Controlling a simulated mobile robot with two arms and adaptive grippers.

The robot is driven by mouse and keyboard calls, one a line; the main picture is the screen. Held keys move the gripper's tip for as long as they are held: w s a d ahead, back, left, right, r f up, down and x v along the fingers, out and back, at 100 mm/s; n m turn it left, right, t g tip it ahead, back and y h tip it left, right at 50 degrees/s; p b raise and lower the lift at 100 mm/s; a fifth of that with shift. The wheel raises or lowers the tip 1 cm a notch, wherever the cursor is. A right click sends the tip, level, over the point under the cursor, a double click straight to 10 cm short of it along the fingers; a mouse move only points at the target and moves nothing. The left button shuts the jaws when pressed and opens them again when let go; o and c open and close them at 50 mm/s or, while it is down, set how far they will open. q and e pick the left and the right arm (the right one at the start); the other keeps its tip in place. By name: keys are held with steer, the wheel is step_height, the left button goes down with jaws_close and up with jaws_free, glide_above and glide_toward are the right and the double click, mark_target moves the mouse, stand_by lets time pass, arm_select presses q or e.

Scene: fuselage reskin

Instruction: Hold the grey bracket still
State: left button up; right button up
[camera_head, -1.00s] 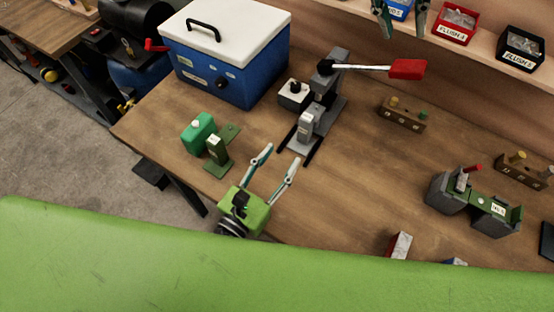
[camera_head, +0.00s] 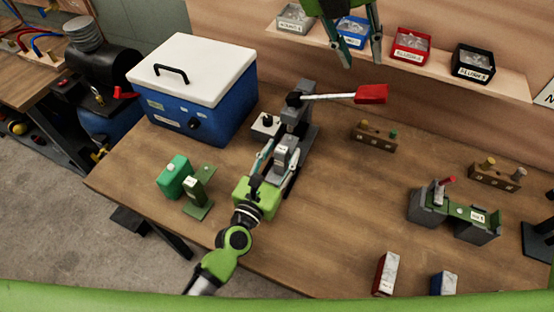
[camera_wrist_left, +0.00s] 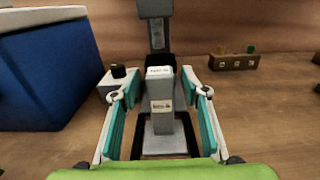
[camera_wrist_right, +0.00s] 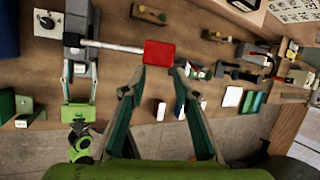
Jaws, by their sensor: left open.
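The grey bracket (camera_wrist_left: 161,92) stands upright with a small label in the grey lever press (camera_wrist_left: 157,30). In the head view the bracket (camera_head: 283,158) sits at the front of the press (camera_head: 299,112), partly hidden by my gripper. My left gripper (camera_head: 273,165) is open, with one finger on either side of the bracket. In the left wrist view gaps show between the bracket and both fingers, so they look apart. My right gripper (camera_head: 361,58) is open and empty, high near the shelf. The right wrist view shows its spread fingers (camera_wrist_right: 159,80) below the red lever handle.
A blue cooler box (camera_head: 195,105) with a white lid stands left of the press. A green block (camera_head: 174,176) and a green bracket (camera_head: 199,194) stand left of my left gripper. The red lever handle (camera_head: 371,94) sticks out right.

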arm_select(q)
jaws_close()
arm_select(e)
steer(key=c, duration=0.5)
steer(key=shift+w+d, duration=0.1)
steer(key=shift+d, duration=0.1)
jaws_close()
arm_select(q)
steer(key=shift+d, duration=0.1)
arm_select(e)
steer(key=w+d+m+g+y, duration=0.2)
steer(key=d+y, duration=0.3)
steer(key=shift+f, duration=2.95)
